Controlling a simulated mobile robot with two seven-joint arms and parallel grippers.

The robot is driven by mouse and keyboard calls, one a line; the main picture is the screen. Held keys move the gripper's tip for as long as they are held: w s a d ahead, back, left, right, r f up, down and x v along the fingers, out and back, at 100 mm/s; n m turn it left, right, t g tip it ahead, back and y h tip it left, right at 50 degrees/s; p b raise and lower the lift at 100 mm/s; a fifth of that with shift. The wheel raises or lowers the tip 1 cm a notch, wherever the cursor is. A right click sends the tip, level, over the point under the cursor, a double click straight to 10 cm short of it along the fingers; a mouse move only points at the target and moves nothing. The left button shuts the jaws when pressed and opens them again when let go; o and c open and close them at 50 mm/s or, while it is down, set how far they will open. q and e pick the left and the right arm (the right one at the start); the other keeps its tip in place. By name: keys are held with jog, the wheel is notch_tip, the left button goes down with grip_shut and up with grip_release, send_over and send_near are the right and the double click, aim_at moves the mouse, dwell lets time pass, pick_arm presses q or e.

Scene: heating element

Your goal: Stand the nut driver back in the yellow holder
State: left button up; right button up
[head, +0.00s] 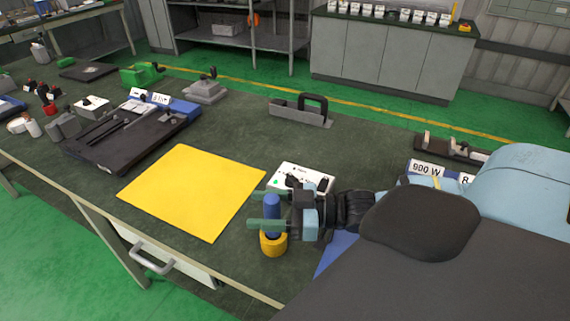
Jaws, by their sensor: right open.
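The nut driver (271,204) shows as a blue handle standing upright in the yellow holder (273,244), near the front edge of the bench. Its lower part is hidden inside the holder. My right gripper (268,209) comes in from the right with its greenish fingers open. One finger is on the far side of the blue handle and the other crosses on the near side. I cannot tell whether either finger touches the handle. My left gripper is not in view.
A yellow mat (192,190) lies bare left of the holder. A white card or box (302,177) sits just behind my right gripper. A black fixture (130,137) stands at the left, and a grey handled tool (300,111) lies farther back. The bench middle is clear.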

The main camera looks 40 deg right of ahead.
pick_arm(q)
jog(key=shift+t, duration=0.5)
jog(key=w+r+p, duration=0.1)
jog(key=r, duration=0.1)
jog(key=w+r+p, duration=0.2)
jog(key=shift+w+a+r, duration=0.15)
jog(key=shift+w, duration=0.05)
pick_arm(e)
jog(key=v, duration=0.7)
jog(key=shift+s+d, duration=0.25)
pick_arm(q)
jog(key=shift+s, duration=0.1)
pick_arm(e)
jog(key=shift+r, duration=0.15)
